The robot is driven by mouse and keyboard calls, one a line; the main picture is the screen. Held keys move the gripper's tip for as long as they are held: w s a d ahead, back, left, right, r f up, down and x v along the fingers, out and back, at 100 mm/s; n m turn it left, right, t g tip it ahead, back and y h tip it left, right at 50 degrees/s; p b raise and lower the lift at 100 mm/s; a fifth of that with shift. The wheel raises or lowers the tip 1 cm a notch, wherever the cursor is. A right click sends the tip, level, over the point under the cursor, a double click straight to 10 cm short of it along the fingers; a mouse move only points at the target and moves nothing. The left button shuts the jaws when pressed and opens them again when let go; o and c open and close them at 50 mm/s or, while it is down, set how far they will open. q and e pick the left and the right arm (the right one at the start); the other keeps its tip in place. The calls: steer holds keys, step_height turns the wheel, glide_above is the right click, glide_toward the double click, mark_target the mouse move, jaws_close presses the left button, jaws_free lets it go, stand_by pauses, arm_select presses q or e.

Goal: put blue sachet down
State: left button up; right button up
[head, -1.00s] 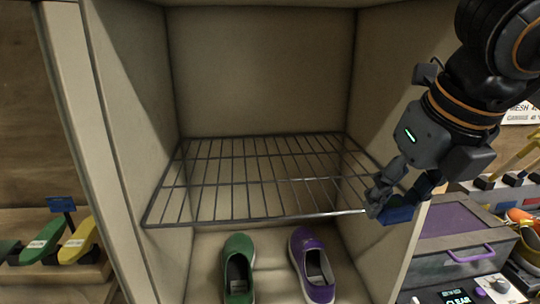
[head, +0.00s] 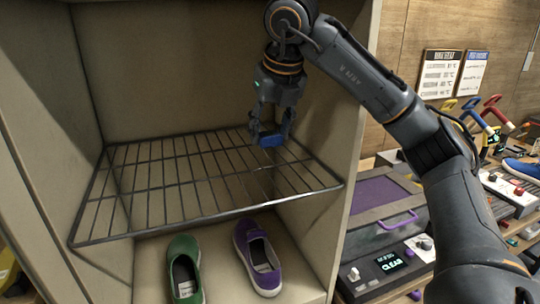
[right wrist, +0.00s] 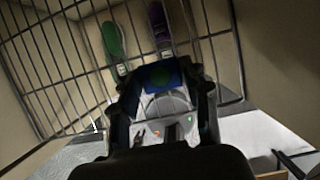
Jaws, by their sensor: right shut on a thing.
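My right gripper (head: 270,138) is inside the open cabinet, above the right part of the wire rack (head: 150,207). It is shut on the blue sachet (head: 274,140), a small blue piece between the fingertips. In the right wrist view the sachet (right wrist: 160,76) sits between the fingers, with the rack bars (right wrist: 60,70) beyond it. I cannot tell whether the sachet touches the rack. My left gripper is not in view.
A green shoe (head: 184,265) and a purple shoe (head: 256,256) stand on the cabinet floor below the rack. The cabinet's right wall (head: 352,120) is close to my right arm. A grey device with a purple top (head: 385,200) stands outside at right. The rack's left part is clear.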

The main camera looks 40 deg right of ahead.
mark_target(273, 146)
step_height(273, 146, down, 4)
steer(key=shift+s+r, duration=0.15)
steer(key=shift+s+p+x, duration=0.15)
steer(key=shift+p+x, duration=0.05)
steer(key=shift+x, duration=0.5)
steer(key=shift+s+p+x, duration=0.1)
steer(key=shift+p+x, duration=0.1)
steer(key=shift+x, duration=0.55)
steer(key=shift+s, duration=0.1)
steer(key=shift+f, duration=0.2)
steer(key=o, duration=1)
steer(key=shift+o, duration=0.2)
steer(key=shift+r, duration=0.3)
steer(key=shift+s+a+r, duration=0.1)
steer(key=shift+r, duration=0.2)
steer(key=v, duration=0.6)
steer(key=shift+s+r, duration=0.2)
